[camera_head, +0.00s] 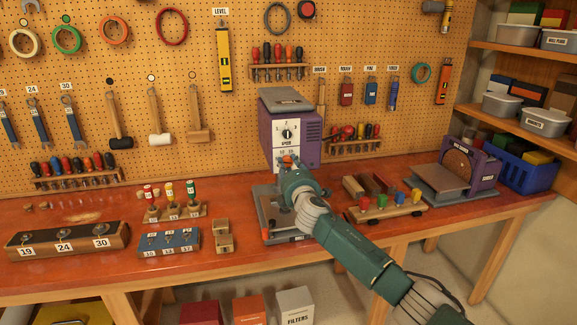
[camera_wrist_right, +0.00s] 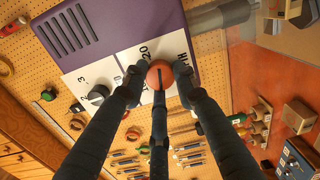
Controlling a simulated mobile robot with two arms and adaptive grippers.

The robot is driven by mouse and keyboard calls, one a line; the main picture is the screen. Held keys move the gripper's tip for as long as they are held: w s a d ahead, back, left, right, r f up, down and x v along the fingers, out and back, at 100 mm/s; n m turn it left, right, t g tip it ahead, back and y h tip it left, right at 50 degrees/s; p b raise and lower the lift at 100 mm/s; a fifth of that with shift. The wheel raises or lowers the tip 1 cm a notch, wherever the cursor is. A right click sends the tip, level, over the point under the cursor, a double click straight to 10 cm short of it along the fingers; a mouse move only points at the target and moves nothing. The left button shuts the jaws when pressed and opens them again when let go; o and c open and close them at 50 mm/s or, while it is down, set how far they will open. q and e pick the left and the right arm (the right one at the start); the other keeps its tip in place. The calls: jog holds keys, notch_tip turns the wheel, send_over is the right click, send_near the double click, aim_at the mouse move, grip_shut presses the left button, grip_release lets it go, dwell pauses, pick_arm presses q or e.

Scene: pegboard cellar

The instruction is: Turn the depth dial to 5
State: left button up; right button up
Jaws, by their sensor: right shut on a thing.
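A purple drill press (camera_head: 312,130) stands on the bench against the pegboard. Its white front panel (camera_head: 270,135) carries a black speed dial (camera_head: 288,133) with its pointer near the top, and below it a depth scale with 10 and 20 readable. In the right wrist view the orange depth dial (camera_wrist_right: 158,72) sits between the fingers of my right gripper (camera_wrist_right: 158,84), which is shut on it. The dial's dark pointer mark is partly hidden by a finger. In the head view my right gripper (camera_head: 288,166) covers most of the dial. My left gripper is out of view.
The press's grey base (camera_head: 268,212) lies below my arm. A wooden block holder with coloured pegs (camera_head: 388,208) stands to the right, near a disc sander (camera_head: 465,170).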

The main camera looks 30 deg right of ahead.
jog(key=o, duration=1)
jog(key=shift+f, duration=0.25)
jog(key=shift+c, duration=0.2)
jog(key=shift+o, duration=0.9)
jog(key=shift+d, duration=0.1)
jog(key=shift+r, duration=0.15)
jog(key=v, duration=1.2)
